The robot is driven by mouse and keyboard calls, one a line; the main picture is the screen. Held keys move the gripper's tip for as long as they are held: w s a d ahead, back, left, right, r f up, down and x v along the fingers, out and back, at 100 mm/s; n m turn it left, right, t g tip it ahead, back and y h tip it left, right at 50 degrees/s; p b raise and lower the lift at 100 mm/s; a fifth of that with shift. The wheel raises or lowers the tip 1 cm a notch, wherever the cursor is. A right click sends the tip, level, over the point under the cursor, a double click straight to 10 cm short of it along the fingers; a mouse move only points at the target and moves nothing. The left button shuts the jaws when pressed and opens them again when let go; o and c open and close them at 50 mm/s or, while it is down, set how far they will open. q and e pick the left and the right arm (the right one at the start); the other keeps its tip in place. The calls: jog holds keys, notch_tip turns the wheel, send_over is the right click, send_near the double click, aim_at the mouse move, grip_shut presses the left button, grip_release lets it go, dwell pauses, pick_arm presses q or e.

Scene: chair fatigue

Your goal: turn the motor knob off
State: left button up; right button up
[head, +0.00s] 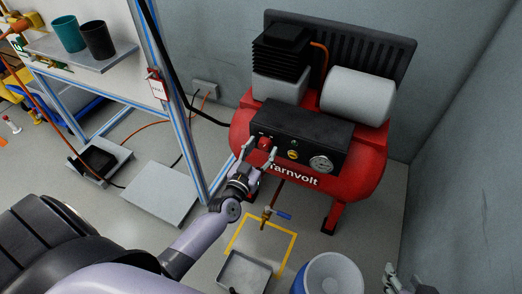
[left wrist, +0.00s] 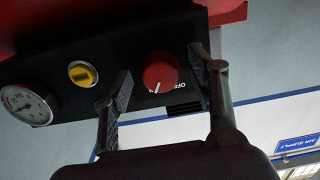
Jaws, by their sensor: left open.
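The red motor knob (left wrist: 160,72) sits on the black control panel of the red compressor; it also shows in the head view (head: 265,143). In the left wrist view its white pointer line lies near an upside-down "OFF" label (left wrist: 177,87), a little to the label's left. My left gripper (head: 258,152) is open in front of the panel. In the left wrist view its fingers (left wrist: 165,85) stand on either side of the knob, with visible gaps; contact is not seen. My right gripper (head: 394,280) shows only partly at the bottom right of the head view.
A yellow knob (head: 292,154) and a pressure gauge (head: 321,164) sit beside the red knob. A blue-handled valve (head: 279,213) is below. A blue bucket (head: 333,275) and a grey tray (head: 244,272) stand on the floor. A blue-edged workbench frame (head: 178,100) rises at left.

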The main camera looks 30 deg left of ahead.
pick_arm(q)
jog(key=shift+c, duration=0.3)
jog(key=c, duration=1.1)
